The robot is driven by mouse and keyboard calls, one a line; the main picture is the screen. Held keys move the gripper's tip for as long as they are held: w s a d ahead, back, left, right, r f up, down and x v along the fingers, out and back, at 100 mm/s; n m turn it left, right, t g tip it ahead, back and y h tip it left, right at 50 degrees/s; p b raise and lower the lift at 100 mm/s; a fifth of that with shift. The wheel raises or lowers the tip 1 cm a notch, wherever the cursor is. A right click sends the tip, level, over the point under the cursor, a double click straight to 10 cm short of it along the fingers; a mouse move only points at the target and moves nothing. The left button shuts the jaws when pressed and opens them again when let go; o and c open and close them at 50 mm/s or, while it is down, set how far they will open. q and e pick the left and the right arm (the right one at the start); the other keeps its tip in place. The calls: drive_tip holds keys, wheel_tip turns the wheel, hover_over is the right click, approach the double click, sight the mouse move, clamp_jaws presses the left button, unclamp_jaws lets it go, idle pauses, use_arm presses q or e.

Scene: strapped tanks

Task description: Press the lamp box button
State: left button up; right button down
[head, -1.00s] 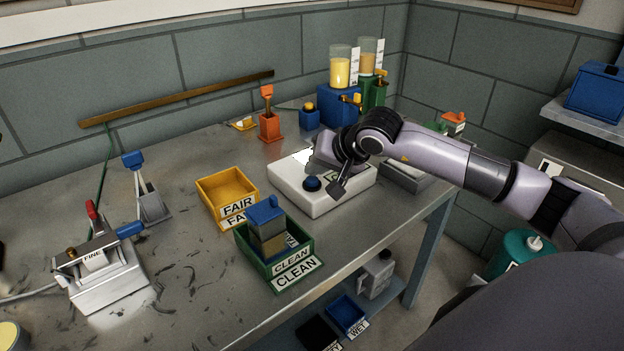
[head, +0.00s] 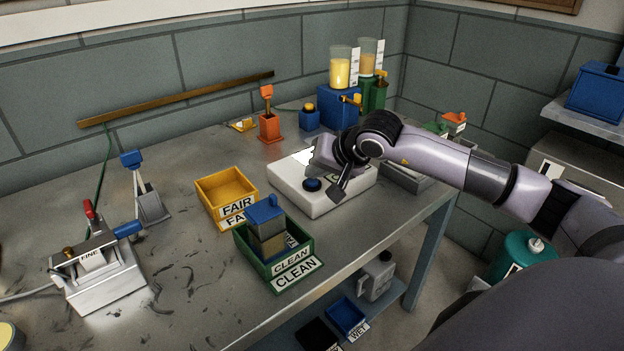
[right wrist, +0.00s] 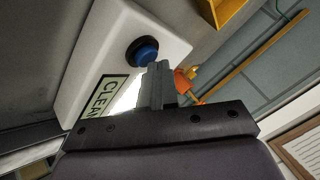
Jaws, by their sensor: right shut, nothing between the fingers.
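The lamp box (head: 292,185) is a low white box near the right part of the table. Its round blue button (head: 312,184) sits in a dark ring on top. The button also shows uncovered in the right wrist view (right wrist: 146,54), with a CLEAN label (right wrist: 101,95) on the box. My right gripper (head: 314,168) is shut and empty over the box, just behind the button in the head view. In the right wrist view its grey fingers (right wrist: 155,72) end close beside the button; contact cannot be told. My left gripper is not in view.
A yellow FAIR tray (head: 226,190) and a green CLEAN tray (head: 262,262) holding a blue-topped block stand left of the box. Behind it are an orange scoop holder (head: 269,127) and blue dispenser (head: 337,108). The table's front edge is close in front.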

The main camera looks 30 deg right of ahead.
sight(316, 182)
idle(0.5)
drive_tip(key=shift+r+p, duration=0.4)
drive_tip(key=shift+r, duration=0.45)
drive_tip(key=shift+r+p, duration=1.5)
drive_tip(key=shift+r, duration=1)
